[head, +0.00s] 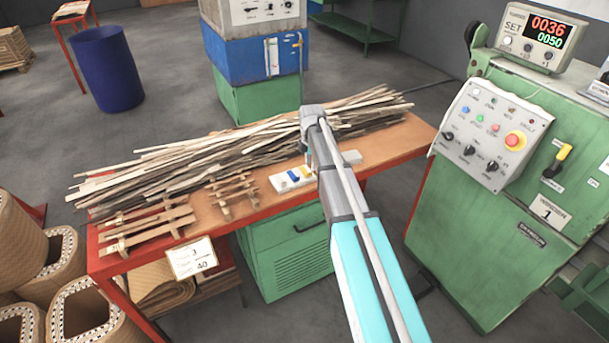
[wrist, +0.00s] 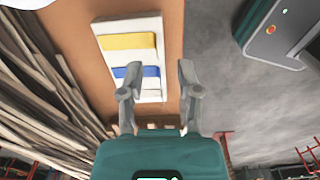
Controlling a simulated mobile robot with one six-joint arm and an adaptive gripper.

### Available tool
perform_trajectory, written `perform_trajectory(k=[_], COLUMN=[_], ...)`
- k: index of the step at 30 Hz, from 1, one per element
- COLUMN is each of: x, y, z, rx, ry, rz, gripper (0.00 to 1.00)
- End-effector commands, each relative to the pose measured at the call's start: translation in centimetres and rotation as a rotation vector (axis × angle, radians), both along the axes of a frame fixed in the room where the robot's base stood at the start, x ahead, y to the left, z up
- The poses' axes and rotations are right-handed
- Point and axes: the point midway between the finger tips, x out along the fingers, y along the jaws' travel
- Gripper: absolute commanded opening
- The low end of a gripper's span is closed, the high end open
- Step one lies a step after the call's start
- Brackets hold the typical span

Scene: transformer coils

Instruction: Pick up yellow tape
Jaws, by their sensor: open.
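The yellow tape (wrist: 129,41) lies as a flat strip across a white holder (wrist: 112,29) in the wrist view, next to a blue strip (wrist: 150,72). In the head view the yellow tape (head: 307,170) shows as a small patch on the holder (head: 279,183), close to my arm, with the blue strip (head: 293,175) left of it. My gripper (wrist: 160,70) is open and empty. Its fingertips are nearer the blue strip than the yellow tape, with the tape ahead and slightly left. The height gap cannot be told. My arm hides most of the gripper in the head view.
The holder stands on a wooden-topped red table (head: 262,205). A long pile of wooden sticks (head: 240,140) lies along its back. Small wooden frames (head: 232,192) lie to the left. A green machine (head: 480,230) with a control panel stands at the right.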

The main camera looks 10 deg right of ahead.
Motion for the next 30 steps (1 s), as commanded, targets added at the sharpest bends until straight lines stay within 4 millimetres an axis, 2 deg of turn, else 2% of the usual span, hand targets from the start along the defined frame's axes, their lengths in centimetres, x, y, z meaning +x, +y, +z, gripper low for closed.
perform_trajectory(k=[8, 24, 30], x=[0.1, 0.3, 0.3], y=[-0.1, -0.4, -0.4], z=[-0.7, -4.6, -5.2], rx=[0.0, 0.0, 0.0], ry=[0.0, 0.0, 0.0], rz=[0.0, -0.001, -0.001], gripper=[0.44, 0.44, 0.44])
